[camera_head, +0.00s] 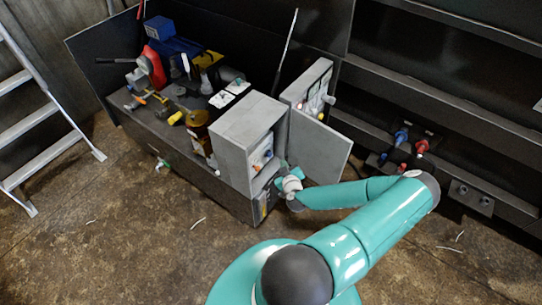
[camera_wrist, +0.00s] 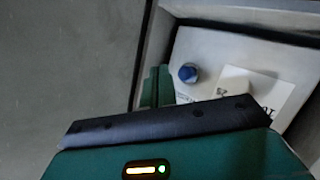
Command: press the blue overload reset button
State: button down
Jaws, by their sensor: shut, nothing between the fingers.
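In the wrist view a round blue button (camera_wrist: 188,73) stands out from a light panel (camera_wrist: 215,50) inside a grey frame. A white label lies to its right, partly hidden by my gripper's dark edge. My gripper (camera_wrist: 157,87) shows as a green finger left of and just below the button in the picture; I see no clear contact. In the head view my gripper (camera_head: 279,170) is at the front opening of a grey control box (camera_head: 240,135). It is shut and holds nothing. A small blue spot (camera_head: 268,153) shows in that box's opening.
The box's grey door (camera_head: 321,148) stands open, just right of my gripper. Tools, a red item (camera_head: 153,66) and a yellow part lie on the machine top behind. A ladder (camera_head: 40,95) stands at the left. The floor in front is mostly clear.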

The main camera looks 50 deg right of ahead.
jog(key=shift+w+a, duration=0.15)
jog(key=shift+w, duration=1.45)
jog(key=shift+w, duration=0.1)
dwell(0.7)
jog(key=shift+w, duration=0.35)
jog(key=shift+w, duration=0.4)
dwell(0.7)
jog(key=shift+s, duration=0.85)
jog(key=s, duration=0.5)
jog(key=shift+d, duration=0.25)
